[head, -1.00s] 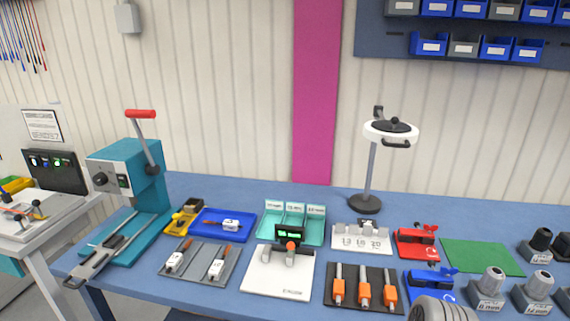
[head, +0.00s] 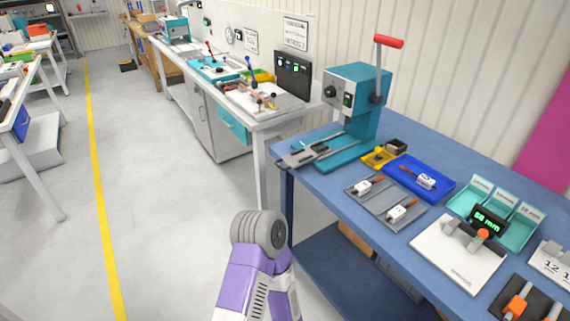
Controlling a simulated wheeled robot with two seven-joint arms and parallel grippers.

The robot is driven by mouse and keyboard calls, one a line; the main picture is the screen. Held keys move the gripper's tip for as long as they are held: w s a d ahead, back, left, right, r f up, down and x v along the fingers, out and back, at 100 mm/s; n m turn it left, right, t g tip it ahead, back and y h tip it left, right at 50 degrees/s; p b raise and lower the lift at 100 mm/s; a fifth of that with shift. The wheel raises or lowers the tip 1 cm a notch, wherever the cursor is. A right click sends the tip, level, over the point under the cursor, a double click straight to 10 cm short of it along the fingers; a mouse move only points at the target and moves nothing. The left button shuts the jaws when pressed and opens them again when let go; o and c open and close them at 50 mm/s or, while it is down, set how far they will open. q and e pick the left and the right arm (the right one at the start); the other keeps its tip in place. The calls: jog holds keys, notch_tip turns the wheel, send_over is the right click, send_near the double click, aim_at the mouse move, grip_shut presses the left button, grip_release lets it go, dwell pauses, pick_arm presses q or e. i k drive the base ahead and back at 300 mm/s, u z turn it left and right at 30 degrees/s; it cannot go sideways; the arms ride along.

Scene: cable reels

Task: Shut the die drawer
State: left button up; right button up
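A teal drawer (head: 233,125) sits under the top of the white bench (head: 290,122), at its near end, left of the blue table. It is the only drawer in view on this bench. It is small in the picture, and I cannot tell how far it stands out or whether it holds dies. Neither of my grippers is in view. Only a grey and purple part of one of my arms shows at the bottom middle, well short of the drawer.
The blue table (head: 330,190) with a teal press (head: 355,100), trays and gauges fills the right. A grey cabinet (head: 205,115) stands beside the drawer. Grey floor with a yellow line (head: 97,190) is clear on the left. Another bench with a blue drawer (head: 21,122) stands far left.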

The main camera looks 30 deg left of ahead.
aim_at(294, 159)
jog(key=k, duration=1.2)
jog(key=u, duration=0.65)
jog(key=i, duration=1.65)
jog(key=z, duration=0.65)
